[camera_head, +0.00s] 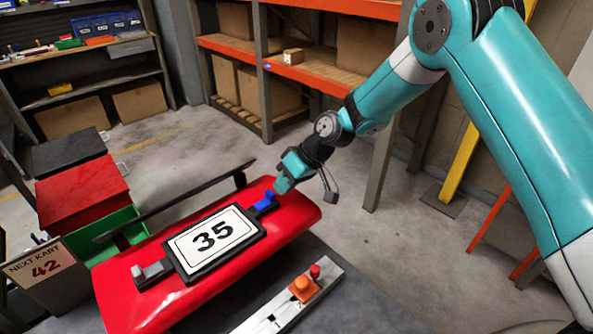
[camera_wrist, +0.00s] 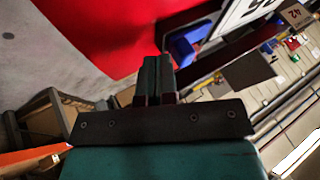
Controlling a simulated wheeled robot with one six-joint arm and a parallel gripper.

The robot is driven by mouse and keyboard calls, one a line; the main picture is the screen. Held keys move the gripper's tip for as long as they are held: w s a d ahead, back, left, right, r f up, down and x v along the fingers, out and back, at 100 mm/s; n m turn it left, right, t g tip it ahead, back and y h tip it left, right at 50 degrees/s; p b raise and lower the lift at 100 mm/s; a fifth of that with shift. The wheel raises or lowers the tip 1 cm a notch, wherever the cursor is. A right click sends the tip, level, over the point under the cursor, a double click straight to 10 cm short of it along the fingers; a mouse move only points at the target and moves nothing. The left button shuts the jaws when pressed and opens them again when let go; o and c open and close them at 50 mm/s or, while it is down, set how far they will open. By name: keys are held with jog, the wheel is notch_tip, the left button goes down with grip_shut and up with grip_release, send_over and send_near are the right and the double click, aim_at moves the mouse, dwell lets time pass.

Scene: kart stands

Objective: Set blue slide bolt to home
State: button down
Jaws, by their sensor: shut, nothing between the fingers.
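The blue slide bolt (camera_head: 264,201) sits at the right end of the black frame around the number 35 plate (camera_head: 213,237), on the red panel (camera_head: 300,222). In the wrist view the blue bolt (camera_wrist: 182,51) lies just right of my fingers, beside the plate's edge. My gripper (camera_head: 279,187) is shut and empty, close to the bolt at its upper right. Its closed fingers also show in the wrist view (camera_wrist: 155,68), over the red panel. I cannot tell whether they touch the bolt. A grey bolt (camera_head: 152,270) sits at the plate's left end.
A rail with an orange block (camera_head: 303,288) and a red knob (camera_head: 315,271) lies in front of the panel. Red (camera_head: 82,190) and green (camera_head: 108,230) bins and a "NEXT KART 42" sign (camera_head: 42,266) stand at left. Orange shelving (camera_head: 300,68) is behind. Open floor lies right.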

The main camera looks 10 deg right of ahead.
aim_at(270, 194)
jog(key=shift+s+a, duration=0.15)
jog(key=shift+a, duration=0.05)
jog(key=shift+s+a+b, duration=0.2)
jog(key=shift+s+a, duration=0.4)
jog(key=shift+a, duration=0.25)
jog(key=shift+s+a+b, duration=0.15)
jog(key=shift+s+a, duration=0.4)
jog(key=shift+a, duration=0.3)
jog(key=shift+w+d, duration=0.25)
jog(key=shift+d, duration=0.1)
jog(key=w+d, duration=0.2)
jog(key=shift+d, duration=0.35)
jog(key=b+v, duration=0.2)
jog(key=v, duration=0.8)
